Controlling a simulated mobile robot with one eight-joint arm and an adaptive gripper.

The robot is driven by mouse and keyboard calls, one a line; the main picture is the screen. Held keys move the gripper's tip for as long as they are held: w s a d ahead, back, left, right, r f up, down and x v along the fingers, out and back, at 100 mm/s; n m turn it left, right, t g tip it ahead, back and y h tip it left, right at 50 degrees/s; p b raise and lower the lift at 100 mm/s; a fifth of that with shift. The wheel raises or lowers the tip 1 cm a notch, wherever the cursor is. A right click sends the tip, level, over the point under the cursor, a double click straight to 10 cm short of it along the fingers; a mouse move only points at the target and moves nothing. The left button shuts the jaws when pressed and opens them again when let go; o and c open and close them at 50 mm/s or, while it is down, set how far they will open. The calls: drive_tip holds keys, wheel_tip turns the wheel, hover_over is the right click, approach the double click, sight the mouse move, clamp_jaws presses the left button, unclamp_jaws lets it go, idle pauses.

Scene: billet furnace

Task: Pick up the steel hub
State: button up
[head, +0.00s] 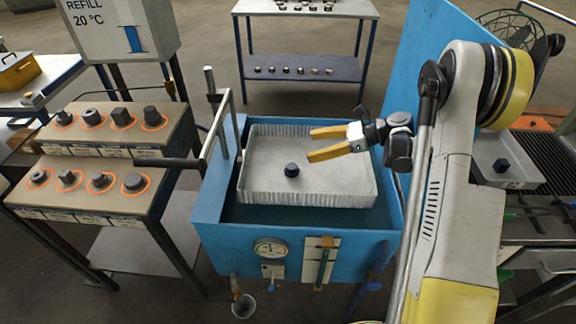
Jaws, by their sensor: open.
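A small dark steel part with a rounded top, which looks like the steel hub (292,170), sits alone in the pale ribbed tray (262,188) set in the blue tank (212,215). My gripper (311,145) has two yellow fingers, spread apart and pointing left over the tray. It is empty. The fingers are behind and a little right of the hub in the head view, and apart from it. Their exact height above the tray is hard to tell.
Two stepped racks (75,148) at left hold several dark parts inside orange rings. A dark lever (168,162) and rail stand at the tank's left side. A small grey tray (512,181) with a dark block (501,165) is at right. The tray around the hub is clear.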

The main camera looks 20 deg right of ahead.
drive_tip(key=b, duration=0.4)
approach(297, 167)
drive_tip(key=x, duration=0.5)
drive_tip(key=shift+d+f, duration=0.15)
drive_tip(key=shift+f, duration=0.2)
drive_tip(key=shift+w+a, duration=0.3)
drive_tip(key=shift+a, duration=0.25)
drive_tip(key=b+x, duration=0.2)
drive_tip(key=x, duration=0.4)
drive_tip(key=shift+r, duration=0.1)
drive_tip(key=shift+c, duration=0.2)
drive_tip(key=c, duration=1.5)
